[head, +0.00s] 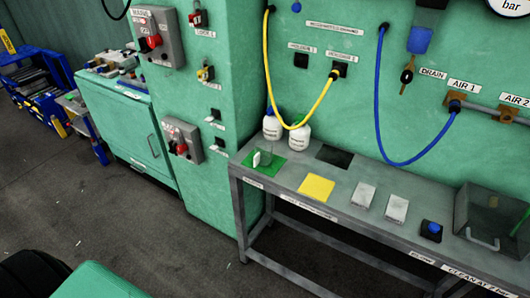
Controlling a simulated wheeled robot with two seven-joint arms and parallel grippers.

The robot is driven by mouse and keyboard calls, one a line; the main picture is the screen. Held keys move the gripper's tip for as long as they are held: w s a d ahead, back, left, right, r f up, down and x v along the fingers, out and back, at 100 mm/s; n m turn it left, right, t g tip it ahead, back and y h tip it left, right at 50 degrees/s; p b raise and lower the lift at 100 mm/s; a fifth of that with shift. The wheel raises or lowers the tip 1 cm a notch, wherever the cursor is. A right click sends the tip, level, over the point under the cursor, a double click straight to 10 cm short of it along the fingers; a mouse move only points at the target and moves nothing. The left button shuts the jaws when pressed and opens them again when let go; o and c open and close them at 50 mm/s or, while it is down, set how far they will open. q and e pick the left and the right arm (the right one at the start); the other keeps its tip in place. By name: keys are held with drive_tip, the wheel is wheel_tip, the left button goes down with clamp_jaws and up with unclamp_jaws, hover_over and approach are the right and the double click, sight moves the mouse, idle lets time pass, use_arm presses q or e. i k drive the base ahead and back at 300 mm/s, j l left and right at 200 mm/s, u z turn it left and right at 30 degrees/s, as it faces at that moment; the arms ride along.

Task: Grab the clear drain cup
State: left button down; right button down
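A small clear cup (266,157), faint and see-through, appears to stand on the green mat (273,171) at the left end of the grey bench (345,205). A small white upright piece (256,160) is at its left side; I cannot tell whether it is part of the cup. A DRAIN label (433,74) is on the green wall, beside a drain valve (407,77) under a blue bowl (419,40). Neither of my grippers is in view.
Two white bottles (299,136) stand behind the mat. A yellow pad (317,187), two pale blocks (364,195), a blue-topped button (431,230) and a clear bin (490,220) line the bench. Yellow (267,70) and blue (377,110) hoses hang above. Floor (170,235) at left is open.

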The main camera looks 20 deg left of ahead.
sight(263, 147)
drive_tip(key=l+u, duration=0.25)
drive_tip(key=l, duration=0.5)
drive_tip(key=l+u, duration=0.25)
drive_tip(key=l, duration=0.55)
drive_tip(key=i, duration=0.05)
